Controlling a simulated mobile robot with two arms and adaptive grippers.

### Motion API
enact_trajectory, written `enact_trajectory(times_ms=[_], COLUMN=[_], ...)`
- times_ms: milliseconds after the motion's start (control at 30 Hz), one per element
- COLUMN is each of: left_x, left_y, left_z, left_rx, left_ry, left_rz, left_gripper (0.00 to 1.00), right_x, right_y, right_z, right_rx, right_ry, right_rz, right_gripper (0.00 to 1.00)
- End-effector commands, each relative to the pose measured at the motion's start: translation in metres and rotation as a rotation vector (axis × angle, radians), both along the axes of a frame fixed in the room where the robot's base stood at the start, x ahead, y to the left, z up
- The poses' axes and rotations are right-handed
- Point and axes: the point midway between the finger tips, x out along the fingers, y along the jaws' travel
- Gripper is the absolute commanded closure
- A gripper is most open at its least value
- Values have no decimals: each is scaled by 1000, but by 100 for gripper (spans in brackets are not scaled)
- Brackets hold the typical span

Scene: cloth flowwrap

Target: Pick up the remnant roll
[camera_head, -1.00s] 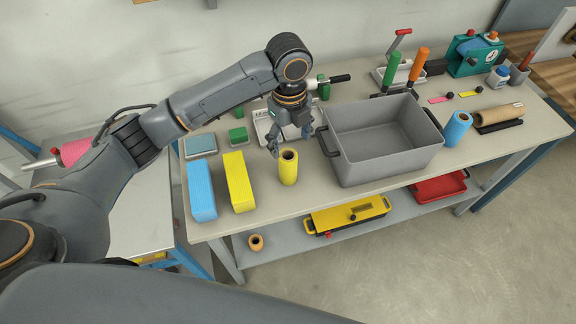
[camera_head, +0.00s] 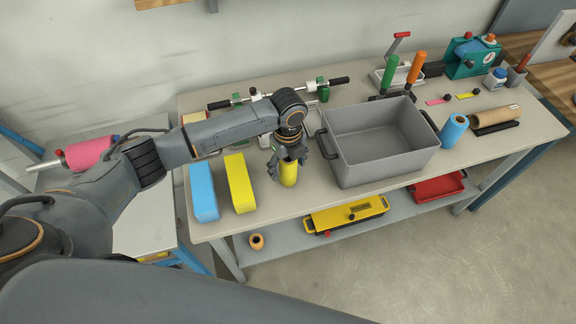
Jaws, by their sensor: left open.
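A short yellow roll (camera_head: 289,177) stands upright on the workbench, left of the grey bin. My left gripper (camera_head: 287,162) points down over it, fingers open, one on each side of the roll's upper part. The gripper hides the roll's top and core hole. I cannot tell whether the fingers touch it. A blue roll (camera_head: 454,130) stands upright right of the bin. A brown roll (camera_head: 496,116) lies behind it. My right gripper is not in view.
The grey bin (camera_head: 385,165) stands close to the right of the yellow roll. A blue block (camera_head: 204,192) and a yellow block (camera_head: 240,184) lie to its left. The workbench (camera_head: 240,229) is bare along the front. A roller bar (camera_head: 300,90) lies at the back.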

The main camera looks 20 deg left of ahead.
Motion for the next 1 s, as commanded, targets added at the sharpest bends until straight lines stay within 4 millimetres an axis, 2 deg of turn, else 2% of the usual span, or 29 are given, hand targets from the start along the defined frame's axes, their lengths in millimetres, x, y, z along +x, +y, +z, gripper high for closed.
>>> enact_trajectory(times_ms=[133,367,667,1000], left_x=[0,0,0,1], left_y=[0,0,0,0], left_z=[-13,-15,-15,-11], left_rx=[1,0,0,0], left_ry=[-1,-1,-1,-4], left_rz=[-1,-1,-1,0], left_gripper=[28,28,89,90], right_x=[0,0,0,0], right_y=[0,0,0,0], right_z=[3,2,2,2], right_rx=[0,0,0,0], right_ry=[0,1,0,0], right_rz=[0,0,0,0], right_gripper=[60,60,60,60])
